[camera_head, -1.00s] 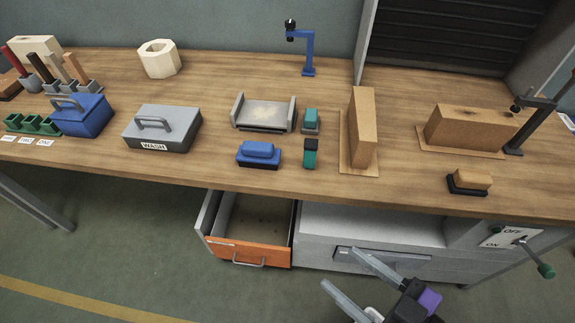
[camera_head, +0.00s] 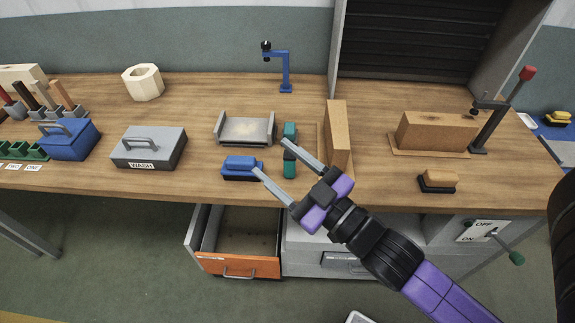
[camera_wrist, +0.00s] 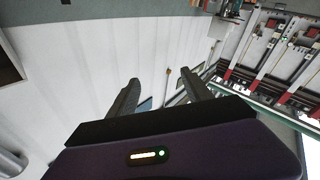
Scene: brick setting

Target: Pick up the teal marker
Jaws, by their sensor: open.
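Two small teal objects stand near the middle of the bench in the head view. I cannot tell for sure which is the teal marker. My gripper (camera_head: 270,157) is open and empty, with its fingers pointing up and left over the bench's front part. Its fingers also show in the wrist view (camera_wrist: 160,90), spread apart with nothing between them; no teal object is visible there.
A blue block on a dark base (camera_head: 241,166) is close to my lower fingertip. A grey tray (camera_head: 246,130) stands behind it, and an upright brown brick (camera_head: 338,135) to the right. A grey WASH box (camera_head: 149,148) is left. An orange-fronted drawer (camera_head: 238,265) hangs open below.

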